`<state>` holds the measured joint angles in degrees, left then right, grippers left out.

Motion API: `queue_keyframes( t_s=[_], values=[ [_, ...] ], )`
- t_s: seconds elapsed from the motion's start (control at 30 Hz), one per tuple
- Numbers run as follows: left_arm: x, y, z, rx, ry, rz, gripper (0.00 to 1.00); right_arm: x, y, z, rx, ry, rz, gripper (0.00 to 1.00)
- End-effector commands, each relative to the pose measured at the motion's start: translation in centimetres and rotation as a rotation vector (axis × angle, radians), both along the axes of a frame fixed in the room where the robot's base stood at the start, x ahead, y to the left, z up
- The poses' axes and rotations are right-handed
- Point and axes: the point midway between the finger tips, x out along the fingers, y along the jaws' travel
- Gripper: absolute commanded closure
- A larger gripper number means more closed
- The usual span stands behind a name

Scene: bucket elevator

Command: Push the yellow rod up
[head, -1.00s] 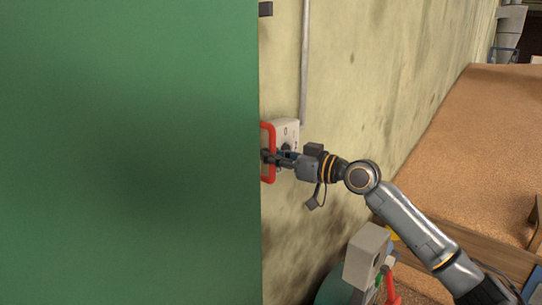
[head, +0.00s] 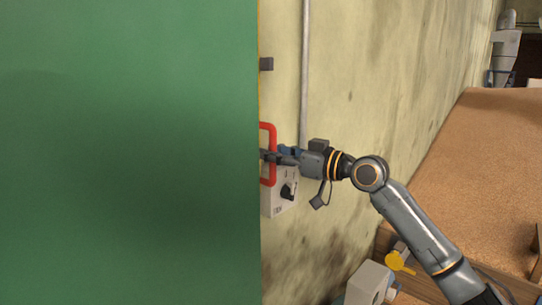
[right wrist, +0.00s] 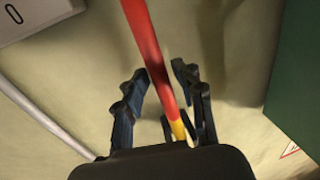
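A red bar with a yellow end (right wrist: 179,130) runs between the fingers of my right gripper (right wrist: 165,90) in the right wrist view. The fingers stand apart on both sides of the bar, with gaps showing. In the head view, the red handle (head: 272,178) shows at the edge of the green panel, with my right gripper (head: 272,156) at its middle. No separate yellow rod shows clearly in the head view. My left gripper is not in view.
A large green panel (head: 130,150) fills the left of the head view. A grey box with a black knob (head: 288,191) sits on the wall just below my gripper. A grey pipe (head: 305,70) runs up the wall. A brown surface (head: 480,170) is at right.

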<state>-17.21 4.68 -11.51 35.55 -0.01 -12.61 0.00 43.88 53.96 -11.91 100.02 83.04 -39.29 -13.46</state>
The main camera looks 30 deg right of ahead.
Motion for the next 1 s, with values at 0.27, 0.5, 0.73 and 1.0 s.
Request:
queue_keyframes(
  t_s=[0.27, 0.5, 0.73, 1.0],
  values=[
    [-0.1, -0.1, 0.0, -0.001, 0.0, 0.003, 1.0, 0.0, 0.1, -0.4, -0.002, 0.007, 0.003, 0.62],
    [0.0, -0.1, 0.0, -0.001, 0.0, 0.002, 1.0, -2.0, -1.1, -0.5, -0.003, 0.01, 0.001, 0.62],
    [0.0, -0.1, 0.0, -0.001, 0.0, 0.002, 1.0, -5.2, -3.1, -0.6, -0.002, 0.01, 0.0, 0.62],
    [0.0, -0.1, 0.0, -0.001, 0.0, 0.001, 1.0, -8.4, -4.9, -0.5, 0.0, 0.008, 0.0, 0.62]
  ],
)
